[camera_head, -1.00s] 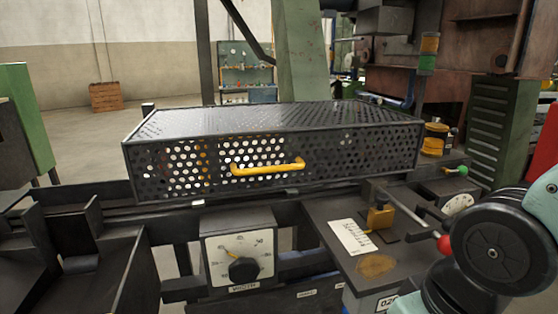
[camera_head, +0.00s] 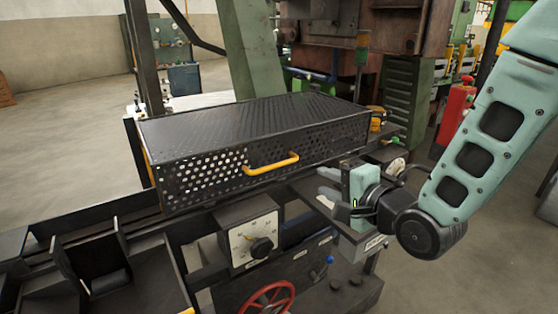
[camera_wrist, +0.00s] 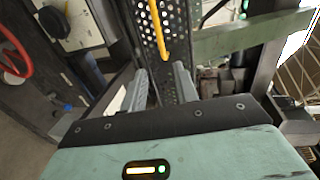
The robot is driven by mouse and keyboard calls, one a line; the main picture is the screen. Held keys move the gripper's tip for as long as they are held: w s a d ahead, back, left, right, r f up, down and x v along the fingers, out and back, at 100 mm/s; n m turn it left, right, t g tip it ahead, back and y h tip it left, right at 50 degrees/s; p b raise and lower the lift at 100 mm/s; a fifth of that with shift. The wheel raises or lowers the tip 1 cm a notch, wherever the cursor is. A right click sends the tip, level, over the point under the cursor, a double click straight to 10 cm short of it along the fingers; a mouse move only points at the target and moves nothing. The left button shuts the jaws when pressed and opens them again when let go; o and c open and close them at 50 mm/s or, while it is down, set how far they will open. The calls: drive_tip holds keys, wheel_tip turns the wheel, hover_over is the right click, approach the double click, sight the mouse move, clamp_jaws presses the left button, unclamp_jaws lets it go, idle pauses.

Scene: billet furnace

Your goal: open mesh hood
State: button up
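The mesh hood (camera_head: 240,140) is a long dark box of perforated metal, shut over the machine bed. Its yellow bar handle (camera_head: 272,164) runs along the front face. In the wrist view the handle (camera_wrist: 157,38) is ahead of my fingers, roughly in line with the space between them, with the perforated panel (camera_wrist: 170,60) behind it. My gripper (camera_head: 322,184) is to the right of the handle and a little lower in the head view, apart from it. The wrist view shows my gripper (camera_wrist: 161,84) open, its two grey fingers apart with nothing held between them.
A dial box (camera_head: 249,240) is below the hood's front, with a red handwheel (camera_head: 266,299) under it. A green drawer cabinet (camera_head: 407,98) stands behind at right. Dark troughs (camera_head: 90,255) are at lower left. Open floor lies at far left.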

sight(284, 164)
drive_tip(key=p+x, duration=0.5)
drive_tip(key=x, duration=1.1)
drive_tip(key=shift+p, duration=0.4)
drive_tip(key=shift+w+a+f, duration=0.2)
drive_tip(key=shift+w+a, duration=0.1)
drive_tip(key=shift+w, duration=0.2)
clamp_jaws()
